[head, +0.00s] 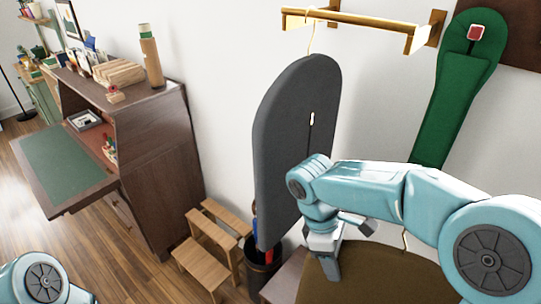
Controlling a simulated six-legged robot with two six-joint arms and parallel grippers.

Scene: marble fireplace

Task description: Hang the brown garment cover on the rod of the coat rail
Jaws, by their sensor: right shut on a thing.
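The brown garment cover (385,275) is at the bottom right, cut off by the lower edge of the head view. Its thin brass hook (404,240) rises from its top, partly behind my right arm. My right gripper (328,268) points down at the cover's upper left edge and is shut on it; the fingertips are hard to make out. The coat rail's brass-coloured rod (362,17) is at the top, well above the brown cover. My left gripper is out of view; only a joint of that arm shows at the lower left.
A dark grey garment cover (295,130) hangs by its hook near the rod's left end; the rod to its right is bare. A green cover (455,85) with a red piece hangs at right. A wooden desk (150,150), step stool (210,245) and dark bin (262,270) stand left.

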